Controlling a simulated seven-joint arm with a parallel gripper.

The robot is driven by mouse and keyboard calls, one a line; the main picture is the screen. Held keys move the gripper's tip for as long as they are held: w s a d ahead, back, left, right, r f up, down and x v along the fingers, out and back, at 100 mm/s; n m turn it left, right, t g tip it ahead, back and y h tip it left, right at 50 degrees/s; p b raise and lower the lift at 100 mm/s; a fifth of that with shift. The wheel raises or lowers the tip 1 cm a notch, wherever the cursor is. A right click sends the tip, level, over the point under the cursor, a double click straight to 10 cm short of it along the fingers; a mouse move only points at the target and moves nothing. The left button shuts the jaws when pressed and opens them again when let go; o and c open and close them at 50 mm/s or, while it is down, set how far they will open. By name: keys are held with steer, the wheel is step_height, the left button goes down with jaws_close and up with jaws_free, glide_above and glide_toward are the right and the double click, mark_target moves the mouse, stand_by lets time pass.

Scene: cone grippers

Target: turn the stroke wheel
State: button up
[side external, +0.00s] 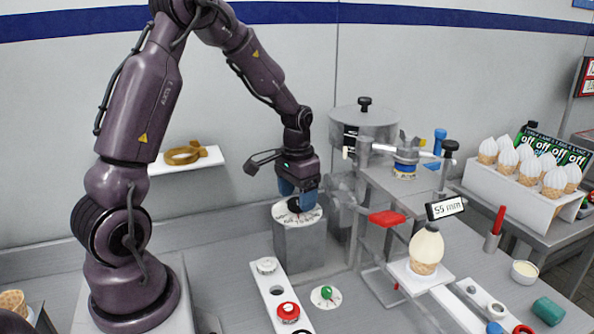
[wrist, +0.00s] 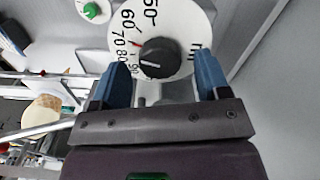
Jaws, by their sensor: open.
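The stroke wheel is a black knob (wrist: 158,58) on a white round dial (wrist: 188,30) marked in steps from 50 upward, with a red pointer mark near 60 to 70. In the side view the dial (side external: 286,217) sits on top of a grey block (side external: 300,245). My gripper (wrist: 162,68) is open, its two blue fingers on either side of the knob with a visible gap at each. In the side view my gripper (side external: 299,199) points down over the dial and partly hides the knob. I cannot tell the exact finger height against the knob.
A small sign (side external: 446,208) reads 55 mm above a cream-filled cone (side external: 425,250). A red-handled part (side external: 387,218) and a metal machine (side external: 365,122) stand to the right. A white panel (side external: 272,284) with a red knob (side external: 288,311) and a green knob (side external: 326,293) lie in front.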

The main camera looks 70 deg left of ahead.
mark_target(297, 201)
step_height(297, 201, up, 12)
stand_by(0.3)
steer(key=shift+f, duration=0.1)
steer(key=s+d+r+m+t, duration=0.1)
steer(key=s+d+r+t, duration=0.1)
steer(key=s+d, duration=0.4)
steer(key=s+d+r+m+t, duration=0.2)
steer(key=s+d, duration=0.5)
steer(key=d, duration=0.4)
steer(key=shift+d+r+t, duration=0.4)
steer(key=shift+r+t, duration=0.4)
steer(key=shift+r, duration=0.15)
